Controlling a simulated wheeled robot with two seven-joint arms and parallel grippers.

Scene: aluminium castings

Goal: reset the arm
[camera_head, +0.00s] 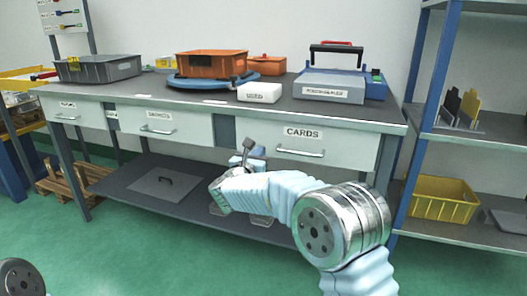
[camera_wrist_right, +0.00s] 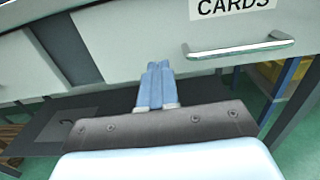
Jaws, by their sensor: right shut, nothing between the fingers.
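My right arm reaches in from the lower right in the head view. The CARDS drawer looks closed. Only a round joint of my left arm shows at the lower left corner of the head view; my left gripper is out of view.
The workbench (camera_head: 150,103) carries a grey bin (camera_head: 98,69), an orange bin (camera_head: 211,65) on a blue turntable, a white box (camera_head: 259,92) and a grey-blue case (camera_head: 330,88). A shelf with a yellow basket (camera_head: 442,200) stands at right. Green floor lies clear in front.

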